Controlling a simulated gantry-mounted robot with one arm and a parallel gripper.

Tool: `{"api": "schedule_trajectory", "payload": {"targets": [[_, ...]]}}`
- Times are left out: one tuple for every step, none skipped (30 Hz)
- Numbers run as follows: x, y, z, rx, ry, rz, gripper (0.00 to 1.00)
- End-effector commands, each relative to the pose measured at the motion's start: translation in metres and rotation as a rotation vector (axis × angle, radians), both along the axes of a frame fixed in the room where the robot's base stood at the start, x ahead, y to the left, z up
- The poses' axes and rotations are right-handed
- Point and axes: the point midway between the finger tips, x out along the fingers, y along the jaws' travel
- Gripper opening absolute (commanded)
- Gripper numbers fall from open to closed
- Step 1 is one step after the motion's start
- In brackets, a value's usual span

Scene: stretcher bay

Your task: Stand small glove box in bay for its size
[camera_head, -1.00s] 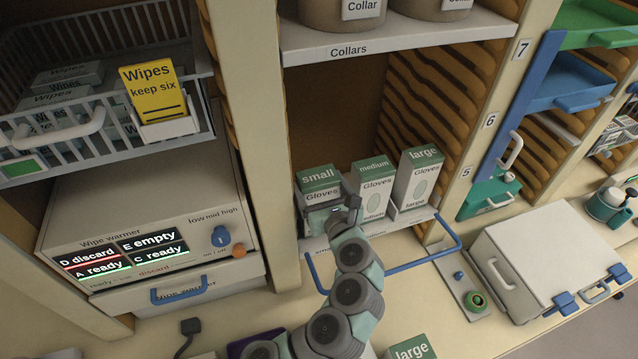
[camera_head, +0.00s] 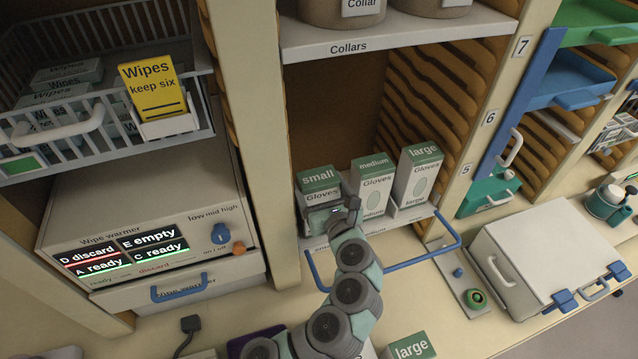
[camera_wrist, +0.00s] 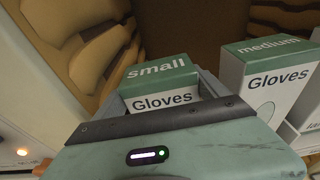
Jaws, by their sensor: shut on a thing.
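The small glove box (camera_head: 318,181), white with a green top, stands roughly upright at the left end of the glove rack (camera_head: 410,218). The gripper body (camera_wrist: 180,140) covers the box's lower part in the wrist view. I cannot tell whether the box's base rests on the rack floor.
The medium glove box (camera_head: 373,183) and large glove box (camera_head: 417,175) stand to the right in the rack. A blue rail (camera_head: 420,252) runs in front. Another large box (camera_head: 410,347) is on the counter. The collars shelf (camera_head: 400,36) is above.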

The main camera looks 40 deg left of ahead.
Motion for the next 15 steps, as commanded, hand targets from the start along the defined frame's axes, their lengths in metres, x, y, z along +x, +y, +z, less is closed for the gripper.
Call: {"api": "schedule_trajectory", "payload": {"targets": [[0.0003, -0.0001, 0.0007, 0.002, -0.001, 0.0, 0.11], [0.0003, -0.0001, 0.0007, 0.002, -0.001, -0.001, 0.11], [0.0003, -0.0001, 0.0007, 0.002, -0.001, -0.001, 0.11], [0.0004, -0.0001, 0.0009, 0.003, -0.002, -0.001, 0.11], [0.0003, -0.0001, 0.0009, 0.003, -0.002, -0.001, 0.11], [0.0003, -0.0001, 0.0009, 0.003, -0.002, -0.001, 0.11], [0.0004, -0.0001, 0.0009, 0.003, -0.002, -0.001, 0.11], [0.0004, -0.0001, 0.001, 0.002, -0.002, -0.001, 0.85], [0.0004, -0.0001, 0.001, 0.002, -0.002, -0.001, 0.88], [0.0004, -0.0001, 0.0009, 0.002, -0.001, -0.001, 0.91], [0.0004, -0.0002, 0.0008, 0.001, -0.002, -0.001, 0.93], [0.0004, -0.0002, 0.0008, 0.001, -0.002, -0.001, 0.96], [0.0004, -0.0002, 0.0006, 0.002, -0.001, -0.001, 0.99], [0.0004, -0.0002, 0.0006, 0.002, -0.001, -0.001, 1.0], [0.0003, -0.0002, 0.0005, 0.002, -0.001, -0.001, 1.0]]}}
